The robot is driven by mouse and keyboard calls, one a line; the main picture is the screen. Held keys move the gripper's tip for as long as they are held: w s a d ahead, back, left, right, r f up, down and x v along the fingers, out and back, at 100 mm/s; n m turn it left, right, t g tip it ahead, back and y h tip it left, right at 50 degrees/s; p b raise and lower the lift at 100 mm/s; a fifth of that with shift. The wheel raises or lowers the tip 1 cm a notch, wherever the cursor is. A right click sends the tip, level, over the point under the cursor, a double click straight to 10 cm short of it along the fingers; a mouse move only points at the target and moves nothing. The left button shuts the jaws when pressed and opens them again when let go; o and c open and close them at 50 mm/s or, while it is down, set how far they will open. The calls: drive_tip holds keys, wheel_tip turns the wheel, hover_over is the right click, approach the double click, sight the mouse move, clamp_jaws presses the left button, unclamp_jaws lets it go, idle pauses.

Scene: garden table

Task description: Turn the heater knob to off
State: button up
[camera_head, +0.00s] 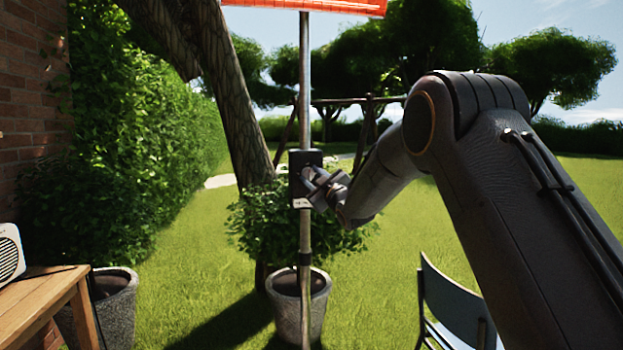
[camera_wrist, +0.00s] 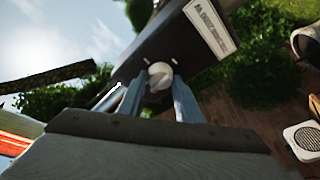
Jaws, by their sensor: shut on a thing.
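The heater's glowing orange top (camera_head: 330,5) is at the upper edge of the head view, on a thin metal pole (camera_head: 305,90). A dark control box (camera_head: 298,160) is fixed to the pole; in the wrist view the box (camera_wrist: 205,58) fills the upper middle and has a white label. The round, pale heater knob (camera_wrist: 160,70) is on the face of the box. My gripper (camera_wrist: 160,84) is shut on the knob, with one blue-grey finger on each side. In the head view my gripper (camera_head: 314,186) is at the box, and the knob is hidden. I cannot read the knob's setting.
A wooden table (camera_head: 45,290) with a white speaker-like device (camera_head: 10,252) stands at the left. Planters (camera_head: 112,315) stand beside it and behind the pole (camera_head: 288,310). A dark chair (camera_head: 450,305) is below my arm. Open lawn (camera_head: 185,265) lies between.

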drive_tip(key=o, duration=1)
drive_tip(key=shift+a, duration=0.1)
drive_tip(key=shift+o, duration=0.2)
drive_tip(key=v, duration=0.8)
drive_tip(key=shift+b, duration=0.45)
drive_tip(key=s+d+f+m+g+h+p, duration=0.4)
drive_tip(key=s+d+f+m+g+h, duration=0.4)
drive_tip(key=s+d+f, duration=0.8)
drive_tip(key=s+d+f+m+g+p, duration=0.1)
drive_tip(key=s+d+f+m+g, duration=0.1)
drive_tip(key=s, duration=0.9)
drive_tip(key=s+d+f+m+g+h+p, duration=0.1)
drive_tip(key=s+g, duration=0.3)
drive_tip(key=s, duration=0.8)
drive_tip(key=s+d+f+m+g+h+p, duration=0.1)
drive_tip(key=s+d+f+m+g, duration=0.1)
drive_tip(key=s, duration=1)
drive_tip(key=shift+d+f+m+g, duration=0.3)
drive_tip(key=shift+d+f+g, duration=0.4)
drive_tip(key=shift+d+f, duration=0.1)
